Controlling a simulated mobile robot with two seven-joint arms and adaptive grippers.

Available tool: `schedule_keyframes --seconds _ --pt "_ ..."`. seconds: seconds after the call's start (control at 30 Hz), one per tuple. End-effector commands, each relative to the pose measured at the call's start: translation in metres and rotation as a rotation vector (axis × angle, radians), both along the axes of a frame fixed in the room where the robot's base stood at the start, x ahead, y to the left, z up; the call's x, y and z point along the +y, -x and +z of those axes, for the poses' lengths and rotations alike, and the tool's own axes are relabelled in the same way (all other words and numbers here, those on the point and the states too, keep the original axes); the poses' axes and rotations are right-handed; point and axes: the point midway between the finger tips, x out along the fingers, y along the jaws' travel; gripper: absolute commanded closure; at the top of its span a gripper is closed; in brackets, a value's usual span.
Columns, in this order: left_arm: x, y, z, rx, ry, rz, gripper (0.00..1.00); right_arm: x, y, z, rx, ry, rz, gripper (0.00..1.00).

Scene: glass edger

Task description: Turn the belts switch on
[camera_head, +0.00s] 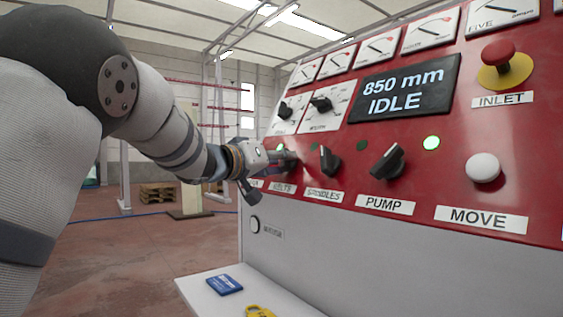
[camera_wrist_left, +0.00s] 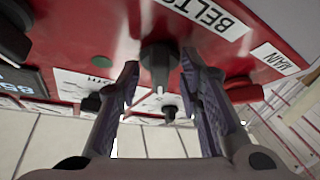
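The belts switch is a black knob (camera_wrist_left: 158,62) on the red panel, beside the white BELTS label (camera_wrist_left: 205,14) in the left wrist view. My left gripper (camera_wrist_left: 161,68) is open, with one finger on each side of this knob. Small gaps seem to show between fingers and knob; contact is hard to judge. In the head view my left gripper (camera_head: 273,158) reaches the panel just above the BELTS label (camera_head: 283,187) and mostly hides the knob. A dull green lamp (camera_wrist_left: 101,61) is beside the knob. My right gripper is not in view.
The spindles knob (camera_head: 329,161) is close to the right of my gripper, then the pump knob (camera_head: 387,162). The display (camera_head: 407,88) reads 850 mm, IDLE. A red inlet button (camera_head: 498,53) and white move button (camera_head: 483,168) are farther right. A blue card (camera_head: 224,284) lies on the shelf below.

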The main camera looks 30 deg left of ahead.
Motion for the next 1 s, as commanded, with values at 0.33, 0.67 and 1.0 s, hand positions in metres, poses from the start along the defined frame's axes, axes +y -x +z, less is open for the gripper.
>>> schedule_keyframes --seconds 0.33,0.67,1.0 --pt "-0.0009 0.0004 0.0006 -0.001 0.0 -0.003 1.0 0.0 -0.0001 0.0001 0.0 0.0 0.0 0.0" --pt "-0.0004 0.0004 0.0011 -0.027 -0.054 -0.039 1.0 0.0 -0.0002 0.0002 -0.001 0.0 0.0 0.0" --pt "0.0031 -0.0007 -0.0005 -0.119 -0.276 -0.175 1.0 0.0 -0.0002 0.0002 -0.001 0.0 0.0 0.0"
